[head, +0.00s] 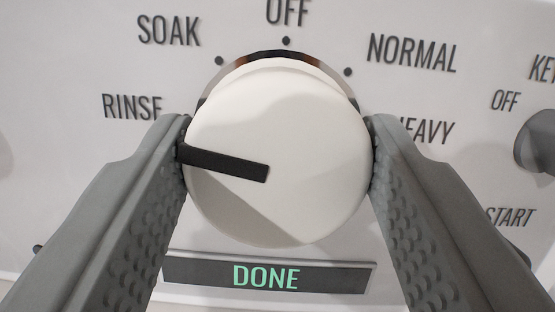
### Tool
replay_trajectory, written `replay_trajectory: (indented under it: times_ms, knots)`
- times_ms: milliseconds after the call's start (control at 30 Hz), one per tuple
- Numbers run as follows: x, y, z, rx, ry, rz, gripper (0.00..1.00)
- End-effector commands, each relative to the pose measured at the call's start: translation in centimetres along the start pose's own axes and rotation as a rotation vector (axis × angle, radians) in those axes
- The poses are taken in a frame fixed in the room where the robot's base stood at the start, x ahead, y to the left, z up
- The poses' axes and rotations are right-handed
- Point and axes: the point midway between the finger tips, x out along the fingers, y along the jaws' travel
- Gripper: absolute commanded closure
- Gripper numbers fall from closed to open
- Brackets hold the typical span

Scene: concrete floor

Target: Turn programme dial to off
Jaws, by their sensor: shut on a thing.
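The programme dial (290,190) is a round white knob with a black pointer bar, in the middle of the head view. The pointer (225,164) runs from near the knob's centre to its left edge, a little below the RINSE label (132,106). The OFF label (288,12) and its dot are straight above the knob. SOAK (169,31) is at upper left, NORMAL (411,54) at upper right, HEAVY (427,131) at right, partly hidden. My gripper (278,140) is shut on the dial, one grey finger on each side. The RINSE and HEAVY dots are not clearly visible.
A display (268,275) under the dial reads DONE in green. A smaller grey knob (536,142) at the right edge has its own OFF label (506,100). A START label (510,217) sits below it. The white panel is otherwise mostly flat.

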Motion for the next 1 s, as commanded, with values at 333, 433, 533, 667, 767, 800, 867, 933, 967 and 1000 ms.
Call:
replay_trajectory:
  times_ms: [333,433,533,667,767,800,867,933,967,1000]
  knots:
    - [-0.01,-0.12,0.02,0.133,-0.001,0.042,0.72]
    - [-0.01,-0.11,0.01,0.209,0.0,0.067,0.72]
    - [-0.02,-0.16,0.03,0.297,-0.001,0.095,0.72]
    - [-0.02,-0.2,0.02,0.415,-0.001,0.133,0.72]
    - [-0.01,-0.18,0.0,0.506,-0.001,0.163,0.72]
    - [0.0,-0.18,-0.01,0.542,-0.001,0.175,0.72]
    - [0.01,-0.2,-0.03,0.596,-0.001,0.192,0.72]
    - [0.01,-0.22,-0.02,0.659,-0.001,0.213,0.72]
    - [0.01,-0.24,-0.02,0.686,-0.001,0.222,0.72]
    - [0.0,-0.24,-0.01,0.723,-0.001,0.233,0.72]
